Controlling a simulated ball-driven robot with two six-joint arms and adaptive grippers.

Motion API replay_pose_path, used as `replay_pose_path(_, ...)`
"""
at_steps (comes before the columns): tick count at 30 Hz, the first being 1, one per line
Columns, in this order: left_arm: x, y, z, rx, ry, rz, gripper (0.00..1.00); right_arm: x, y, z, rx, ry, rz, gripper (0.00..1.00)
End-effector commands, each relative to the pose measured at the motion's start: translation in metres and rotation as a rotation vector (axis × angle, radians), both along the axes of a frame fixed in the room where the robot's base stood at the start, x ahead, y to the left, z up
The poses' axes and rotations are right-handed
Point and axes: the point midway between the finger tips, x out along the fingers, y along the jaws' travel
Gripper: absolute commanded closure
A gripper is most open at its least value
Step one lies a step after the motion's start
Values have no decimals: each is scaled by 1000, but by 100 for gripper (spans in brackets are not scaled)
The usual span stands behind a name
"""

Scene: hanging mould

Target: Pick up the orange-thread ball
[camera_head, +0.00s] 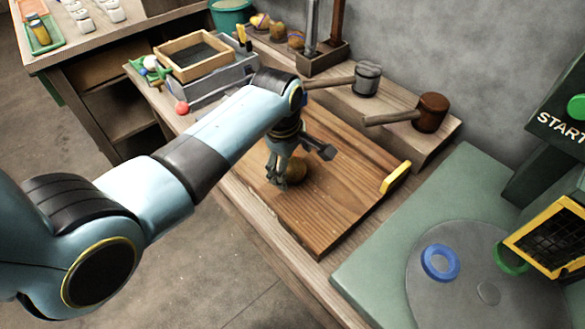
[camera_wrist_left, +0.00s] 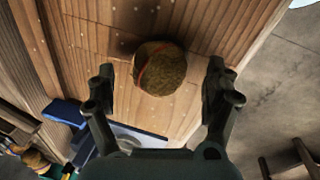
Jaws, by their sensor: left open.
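The orange-thread ball (camera_wrist_left: 160,70) is a brownish, rough ball with an orange line on its left side in the left wrist view. In the head view the ball (camera_head: 295,170) rests on the wooden board, partly covered by my left gripper (camera_head: 283,178). My left gripper is open and points down at the ball. In the left wrist view the ball appears between its two spread fingers (camera_wrist_left: 161,78), with a gap on both sides. My right gripper is not in view.
The wooden board (camera_head: 330,205) has a yellow handle (camera_head: 395,177). Two mallets, one grey-headed (camera_head: 367,78) and one brown-headed (camera_head: 431,112), lie behind it. Several similar balls (camera_head: 277,28) sit at the back. A green machine with a disc (camera_head: 450,285) stands right.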

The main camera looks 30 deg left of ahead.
Motion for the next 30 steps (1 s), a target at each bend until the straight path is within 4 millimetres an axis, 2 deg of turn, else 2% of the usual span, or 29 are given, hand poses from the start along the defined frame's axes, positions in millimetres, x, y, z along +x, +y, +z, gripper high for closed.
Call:
replay_pose_path(1, 1, 0, -9, -1, 2, 0, 14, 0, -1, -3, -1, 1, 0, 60)
replay_pose_path(4, 3, 0, -19, 0, 0, 0, 14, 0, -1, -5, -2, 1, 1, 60)
replay_pose_path(12, 4, -1, -21, 0, -1, -1, 14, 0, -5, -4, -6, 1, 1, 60)
replay_pose_path(26, 3, 0, -21, 0, 0, -1, 74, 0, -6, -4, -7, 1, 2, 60)
replay_pose_path(27, 4, 0, -21, 0, -1, -1, 77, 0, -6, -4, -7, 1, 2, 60)
replay_pose_path(30, 4, 0, -21, 0, -1, -1, 78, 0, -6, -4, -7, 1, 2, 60)
